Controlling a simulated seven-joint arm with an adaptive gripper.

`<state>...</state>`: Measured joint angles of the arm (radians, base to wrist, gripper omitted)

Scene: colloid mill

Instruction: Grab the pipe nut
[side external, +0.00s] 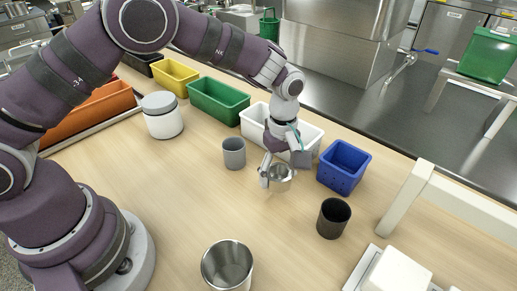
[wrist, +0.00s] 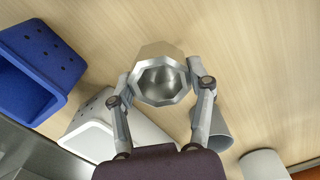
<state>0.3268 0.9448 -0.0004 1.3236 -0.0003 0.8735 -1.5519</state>
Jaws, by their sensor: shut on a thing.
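The pipe nut (side external: 279,181) is a silvery metal ring-like part with a faceted outside. In the wrist view the pipe nut (wrist: 160,72) sits between my two fingertips, its round hollow facing the camera. My gripper (side external: 272,180) is shut on it, one finger on each side; it also shows in the wrist view (wrist: 160,88). In the side view the nut is low over the wooden table, in front of the white bin. I cannot tell whether it touches the table.
A blue bin (side external: 343,167) stands right of my gripper, a white bin (side external: 256,118) behind it, and a grey cup (side external: 234,153) to its left. A dark cup (side external: 333,218) and a metal cup (side external: 227,265) stand nearer the front. The table's middle left is clear.

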